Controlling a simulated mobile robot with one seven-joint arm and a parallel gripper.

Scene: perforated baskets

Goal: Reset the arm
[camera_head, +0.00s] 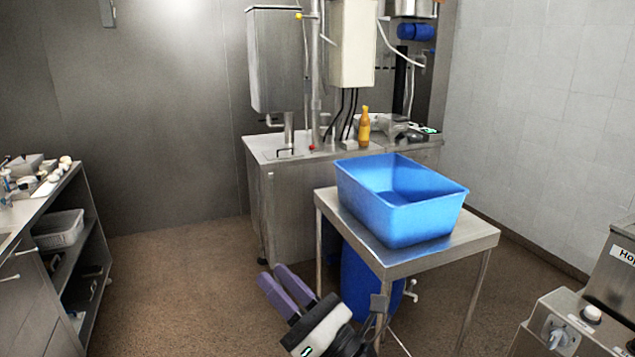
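My gripper (277,286) shows at the bottom middle of the head view, reaching up and to the left with two purple fingers. The fingers are apart with a gap between them, and I see nothing held there. It is in front of and to the left of the steel table (415,265), over the brown floor. Part of my arm behind the gripper is cut off by the lower picture edge.
A blue bin (420,222) stands on the steel table, with a blue container (362,277) below it. A steel counter (287,200) with an orange bottle (364,127) is behind. Shelves with a grey basket (59,230) are at left. The floor (180,270) between is clear.

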